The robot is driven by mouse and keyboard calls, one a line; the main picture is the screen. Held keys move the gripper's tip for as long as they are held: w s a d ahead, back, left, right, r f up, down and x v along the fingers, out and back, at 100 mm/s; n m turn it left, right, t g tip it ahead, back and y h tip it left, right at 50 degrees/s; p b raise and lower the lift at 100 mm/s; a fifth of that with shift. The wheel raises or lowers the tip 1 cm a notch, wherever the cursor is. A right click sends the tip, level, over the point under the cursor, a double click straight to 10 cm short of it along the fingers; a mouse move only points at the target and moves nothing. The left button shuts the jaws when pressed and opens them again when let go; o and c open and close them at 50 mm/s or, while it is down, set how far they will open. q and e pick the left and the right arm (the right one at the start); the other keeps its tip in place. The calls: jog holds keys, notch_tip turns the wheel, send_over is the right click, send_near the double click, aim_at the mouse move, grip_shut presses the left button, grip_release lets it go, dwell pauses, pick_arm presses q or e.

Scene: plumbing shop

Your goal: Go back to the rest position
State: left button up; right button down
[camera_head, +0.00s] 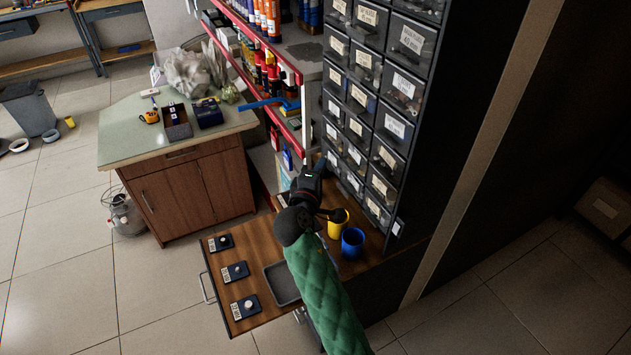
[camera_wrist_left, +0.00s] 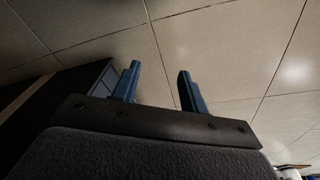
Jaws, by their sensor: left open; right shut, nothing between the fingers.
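My right arm, in a green quilted sleeve, comes up from the bottom of the head view. Its black gripper (camera_head: 312,178) is over the back of the wooden pull-out board, close to the foot of the drawer cabinet and beside the yellow cup. The gripper is shut with nothing seen in it; its fingertips are hard to make out.
The board (camera_head: 258,237) carries small labelled dark blocks, a grey tray (camera_head: 281,284), a yellow cup (camera_head: 337,224) and a blue cup (camera_head: 353,241). A drawer cabinet (camera_head: 377,100) stands just behind. A wooden counter (camera_head: 190,195) stands left. Tiled floor (camera_head: 60,260) is clear at lower left.

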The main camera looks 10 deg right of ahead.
jog(key=s+d+f+m+g+y, duration=0.2)
jog(key=s+d+f+m+g, duration=0.15)
jog(key=s+f, duration=0.45)
jog(key=s+d+f+m+g+y, duration=0.25)
jog(key=s+d+f, duration=0.25)
jog(key=s+f, duration=0.4)
jog(key=s+d+f+m+g+y, duration=0.1)
jog(key=s+f+m+g+y, duration=0.15)
jog(key=s, duration=0.65)
jog(key=s+d+f+m+g+y, duration=0.15)
jog(key=s+f+g, duration=0.25)
jog(key=s, duration=0.6)
pick_arm(q)
jog(key=r, duration=0.1)
jog(key=w+r, duration=0.1)
jog(key=r, duration=0.1)
jog(key=r+b, duration=0.1)
jog(key=shift+w+d+r, duration=0.15)
jog(key=shift+d+r, duration=0.25)
pick_arm(e)
jog(key=s+a+f+g, duration=0.1)
jog(key=a+f, duration=0.2)
jog(key=f, duration=1)
jog(key=s+a+f+g, duration=0.1)
jog(key=a+f, duration=0.2)
jog(key=f, duration=1)
jog(key=shift+f+m, duration=0.15)
jog(key=shift+m, duration=0.15)
